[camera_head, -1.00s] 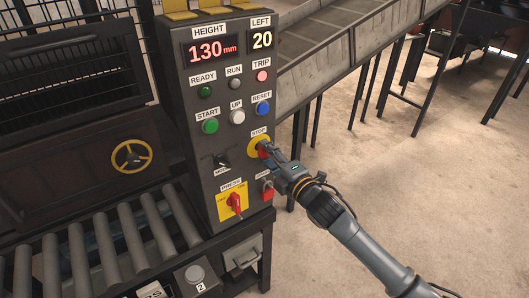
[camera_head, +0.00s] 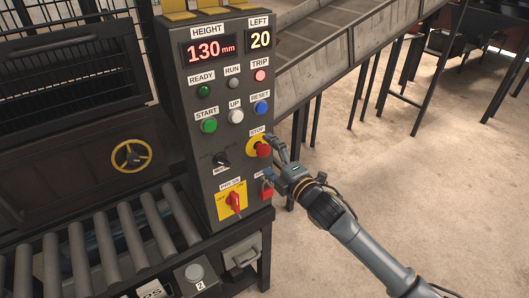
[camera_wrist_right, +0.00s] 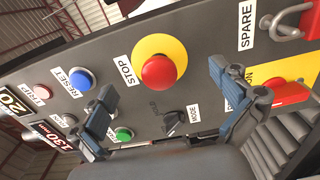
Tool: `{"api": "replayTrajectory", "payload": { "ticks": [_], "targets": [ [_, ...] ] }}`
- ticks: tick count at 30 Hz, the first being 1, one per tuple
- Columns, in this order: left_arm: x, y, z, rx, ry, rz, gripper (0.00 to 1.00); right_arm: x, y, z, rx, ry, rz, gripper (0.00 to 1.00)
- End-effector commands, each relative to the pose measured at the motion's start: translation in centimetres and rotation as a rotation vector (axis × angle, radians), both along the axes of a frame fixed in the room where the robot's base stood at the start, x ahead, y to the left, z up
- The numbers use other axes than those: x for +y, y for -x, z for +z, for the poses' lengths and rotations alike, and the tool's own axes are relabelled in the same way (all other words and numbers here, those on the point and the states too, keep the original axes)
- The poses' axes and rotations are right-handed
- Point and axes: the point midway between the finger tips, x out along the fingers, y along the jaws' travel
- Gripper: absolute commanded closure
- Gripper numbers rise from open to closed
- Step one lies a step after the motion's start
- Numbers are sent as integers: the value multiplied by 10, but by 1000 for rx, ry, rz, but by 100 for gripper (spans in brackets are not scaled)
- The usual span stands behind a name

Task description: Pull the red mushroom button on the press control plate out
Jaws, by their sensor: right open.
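The red mushroom button (camera_head: 263,150) sits on a yellow round plate under the STOP label, on the right side of the grey control plate (camera_head: 222,75). In the right wrist view the red button (camera_wrist_right: 159,72) shows whole, on its yellow disc, with nothing touching it. My right gripper (camera_head: 273,160) is open and empty, just to the right of and below the button. In the right wrist view its two fingers (camera_wrist_right: 166,90) stand apart, one on each side of the button in the picture. My left gripper is not in view.
A red rotary switch (camera_head: 236,202) on yellow is at lower left of the button. A red padlock (camera_head: 266,191) hangs close below my right gripper. A black mode knob (camera_head: 221,159) is left of the button. Open floor lies to the right.

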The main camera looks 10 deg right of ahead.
Motion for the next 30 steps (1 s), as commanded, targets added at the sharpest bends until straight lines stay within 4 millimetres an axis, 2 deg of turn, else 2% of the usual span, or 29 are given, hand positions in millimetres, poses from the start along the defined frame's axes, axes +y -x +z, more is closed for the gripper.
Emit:
{"api": "replayTrajectory", "payload": {
  "ticks": [5, 24, 30],
  "targets": [
    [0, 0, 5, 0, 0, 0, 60, -4, 10, 1, 1, 0, 0, 0],
    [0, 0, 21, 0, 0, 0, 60, -25, 70, 1, 1, 0, 0, 0],
    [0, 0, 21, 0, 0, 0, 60, -27, 75, 1, -1, 0, 0, 0]
  ]
}}
